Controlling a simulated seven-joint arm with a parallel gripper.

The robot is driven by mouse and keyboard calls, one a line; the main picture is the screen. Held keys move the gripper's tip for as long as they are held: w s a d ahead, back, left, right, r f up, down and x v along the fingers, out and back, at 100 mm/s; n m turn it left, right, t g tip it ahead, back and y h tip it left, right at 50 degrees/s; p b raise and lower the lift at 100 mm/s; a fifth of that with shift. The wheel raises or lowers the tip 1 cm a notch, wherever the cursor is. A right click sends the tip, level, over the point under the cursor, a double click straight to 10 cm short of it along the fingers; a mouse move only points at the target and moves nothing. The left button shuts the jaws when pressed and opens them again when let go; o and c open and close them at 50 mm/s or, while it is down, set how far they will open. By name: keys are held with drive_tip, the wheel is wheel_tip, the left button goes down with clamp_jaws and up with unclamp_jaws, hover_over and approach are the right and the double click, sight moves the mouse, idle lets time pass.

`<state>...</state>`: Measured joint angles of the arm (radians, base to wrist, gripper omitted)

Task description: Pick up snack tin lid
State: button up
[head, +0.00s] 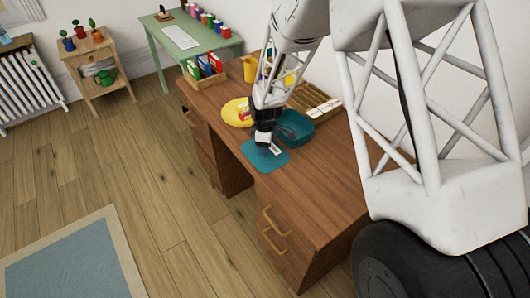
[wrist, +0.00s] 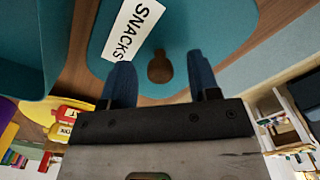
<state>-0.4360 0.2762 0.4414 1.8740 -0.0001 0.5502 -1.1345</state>
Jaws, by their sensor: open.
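The snack tin lid is a flat teal plate (head: 277,163) lying on the brown wooden desk near its front edge. In the wrist view the lid (wrist: 225,30) carries a white "SNACKS" label (wrist: 135,28) and a brown, keyhole-shaped spot; I cannot tell whether it is a knob or a cut-out. My gripper (head: 264,145) is directly over the lid, pointing down. In the wrist view its two blue fingers (wrist: 160,66) are apart, one on each side of the brown spot, with nothing held. I cannot tell whether the fingertips touch the lid.
A deep teal container (head: 296,126) stands just behind the lid, also at the left in the wrist view (wrist: 25,50). A yellow plate (head: 235,113) with small items lies to the left. A wooden tray (head: 318,104) stands behind. The desk's front right (head: 310,195) is clear.

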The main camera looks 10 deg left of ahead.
drive_tip(key=shift+f, duration=0.5)
drive_tip(key=c, duration=1)
drive_tip(key=shift+r, duration=0.1)
drive_tip(key=shift+r, duration=0.75)
wheel_tip(320, 180, up, 2)
drive_tip(key=s+d, duration=0.2)
drive_tip(key=s, duration=0.3)
drive_tip(key=s+d+r, duration=0.1)
drive_tip(key=s+d, duration=0.1)
drive_tip(key=s, duration=0.2)
drive_tip(key=s+d, duration=0.2)
drive_tip(key=s, duration=0.3)
drive_tip(key=shift+s+d+r, duration=0.15)
drive_tip(key=shift+s+d, duration=0.15)
drive_tip(key=shift+w, duration=0.1)
